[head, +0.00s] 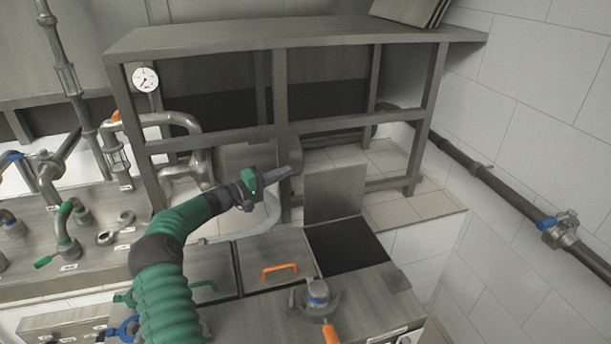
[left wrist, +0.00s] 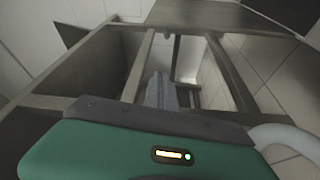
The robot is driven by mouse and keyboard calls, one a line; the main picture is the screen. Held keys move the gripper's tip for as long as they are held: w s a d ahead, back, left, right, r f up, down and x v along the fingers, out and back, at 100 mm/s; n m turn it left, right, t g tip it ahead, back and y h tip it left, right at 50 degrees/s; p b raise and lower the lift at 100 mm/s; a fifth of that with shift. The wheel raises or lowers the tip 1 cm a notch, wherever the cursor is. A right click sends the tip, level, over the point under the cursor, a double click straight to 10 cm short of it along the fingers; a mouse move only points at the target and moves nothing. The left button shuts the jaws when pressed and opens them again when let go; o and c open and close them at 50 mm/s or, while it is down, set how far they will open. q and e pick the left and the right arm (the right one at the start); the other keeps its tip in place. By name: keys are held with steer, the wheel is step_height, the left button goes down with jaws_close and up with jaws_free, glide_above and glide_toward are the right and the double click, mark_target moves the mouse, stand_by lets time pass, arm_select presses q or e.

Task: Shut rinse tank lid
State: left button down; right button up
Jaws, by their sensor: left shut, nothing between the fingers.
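In the head view an open tank lid (head: 335,192), a grey metal plate, stands upright at the back edge of a dark square opening (head: 345,246) in the counter. I take this to be the rinse tank. My left gripper (head: 289,171) is shut and empty, in the air to the left of the raised lid and above the counter. Its fingers point right, apart from the lid as far as I can tell. In the left wrist view the shut fingers (left wrist: 161,91) show against the metal frame. My right gripper is not in view.
A shut lid with an orange handle (head: 280,268) lies left of the opening; one with a green handle (head: 204,286) lies further left. A valve with an orange lever (head: 318,300) stands in front. A metal frame table (head: 280,100) stands behind. Pipes and valves fill the left.

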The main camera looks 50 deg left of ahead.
arm_select(q)
steer(key=w+d+p, duration=0.2)
steer(key=w+d, duration=0.3)
steer(key=w, duration=0.3)
steer(key=shift+f, duration=0.15)
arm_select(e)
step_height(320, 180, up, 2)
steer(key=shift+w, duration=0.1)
arm_select(q)
steer(key=shift+a, duration=0.1)
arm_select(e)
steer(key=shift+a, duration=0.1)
